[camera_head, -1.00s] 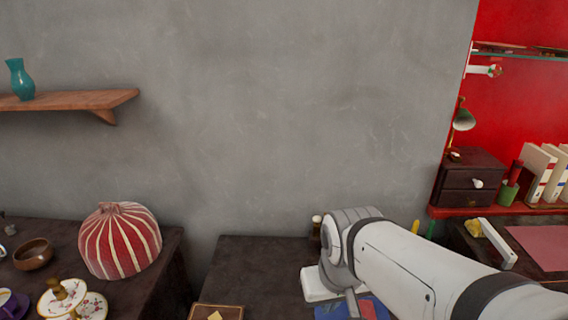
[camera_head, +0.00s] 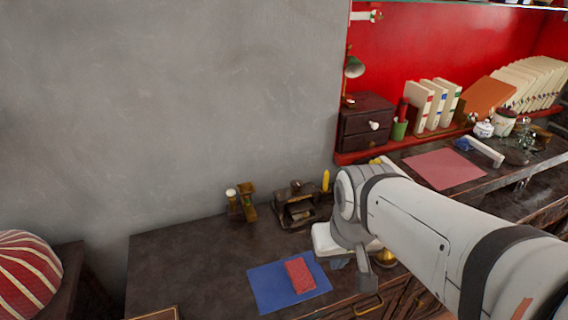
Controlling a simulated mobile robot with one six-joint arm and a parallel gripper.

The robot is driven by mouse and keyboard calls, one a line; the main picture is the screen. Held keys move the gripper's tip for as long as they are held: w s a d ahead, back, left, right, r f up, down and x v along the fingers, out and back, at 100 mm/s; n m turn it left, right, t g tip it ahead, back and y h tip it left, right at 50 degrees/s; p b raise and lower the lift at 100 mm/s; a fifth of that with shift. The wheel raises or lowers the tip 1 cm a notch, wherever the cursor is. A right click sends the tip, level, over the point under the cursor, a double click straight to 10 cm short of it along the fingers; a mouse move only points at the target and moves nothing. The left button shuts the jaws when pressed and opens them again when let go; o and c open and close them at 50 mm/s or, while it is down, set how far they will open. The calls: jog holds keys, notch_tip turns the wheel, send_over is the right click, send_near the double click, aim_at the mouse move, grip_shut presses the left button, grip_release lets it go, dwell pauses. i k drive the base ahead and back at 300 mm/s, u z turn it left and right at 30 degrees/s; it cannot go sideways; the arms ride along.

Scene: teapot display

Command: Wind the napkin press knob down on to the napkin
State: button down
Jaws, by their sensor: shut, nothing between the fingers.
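A dark press-like device (camera_head: 296,211) with a small knob (camera_head: 296,184) on top stands at the back of the dark table. It looks like the napkin press; whether a napkin lies in it is too small to tell. A folded red cloth (camera_head: 300,275) lies on a blue mat (camera_head: 268,290) at the table's front. My gripper (camera_head: 352,272) is partly seen under my arm, to the right of the blue mat and in front of the press. It is shut and empty, apart from the press and knob.
A brass stand (camera_head: 248,203) and a white-topped bottle (camera_head: 233,203) stand left of the press. A yellow object (camera_head: 325,180) is behind it. A brass bell-like object (camera_head: 386,257) is by my arm. The table's left part (camera_head: 185,255) is clear.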

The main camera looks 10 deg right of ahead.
aim_at(296, 183)
jog(key=u, duration=1.7)
jog(key=k, duration=1.05)
jog(key=z, duration=1.15)
jog(key=i, duration=1)
jog(key=z, duration=0.1)
